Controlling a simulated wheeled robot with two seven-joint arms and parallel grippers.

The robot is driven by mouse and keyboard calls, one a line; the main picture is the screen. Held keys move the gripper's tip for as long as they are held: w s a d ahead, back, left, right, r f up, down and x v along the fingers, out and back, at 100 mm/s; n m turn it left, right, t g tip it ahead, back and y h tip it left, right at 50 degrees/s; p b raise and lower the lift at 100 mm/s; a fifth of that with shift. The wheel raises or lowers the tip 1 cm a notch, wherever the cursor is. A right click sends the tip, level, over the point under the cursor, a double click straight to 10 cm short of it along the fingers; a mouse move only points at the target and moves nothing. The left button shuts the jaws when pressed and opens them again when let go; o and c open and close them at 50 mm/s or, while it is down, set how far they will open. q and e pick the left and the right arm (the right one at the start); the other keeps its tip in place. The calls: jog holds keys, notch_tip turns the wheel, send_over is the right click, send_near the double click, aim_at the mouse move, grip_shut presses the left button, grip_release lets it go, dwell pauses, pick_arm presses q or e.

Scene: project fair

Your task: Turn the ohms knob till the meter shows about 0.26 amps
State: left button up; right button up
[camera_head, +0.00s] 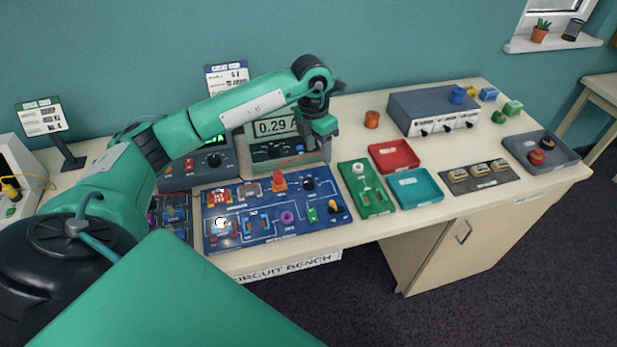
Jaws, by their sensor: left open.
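A black round knob (309,184) sits near the board's back right, and a purple round part (287,217) sits nearer the front. Their labels are too small to read, so I cannot tell which is the ohms knob. My left gripper (316,157) is open, pointing down above and behind the black knob, apart from it. My right gripper is not in view.
A green board (376,208) with a white knob, a red tray (409,163) and a teal tray (430,184) lie to the right. A grey box with switches (430,105) stands behind. My left arm hides part of the bench's left side.

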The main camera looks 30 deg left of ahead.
pick_arm(q)
jog(key=a+y, duration=0.1)
jog(key=a, duration=0.2)
jog(key=p, duration=0.4)
send_near(309, 181)
notch_tip(309, 181, down, 7)
jog(key=shift+f, duration=0.2)
jog(key=shift+w+f, duration=0.1)
jog(key=shift+f, duration=0.55)
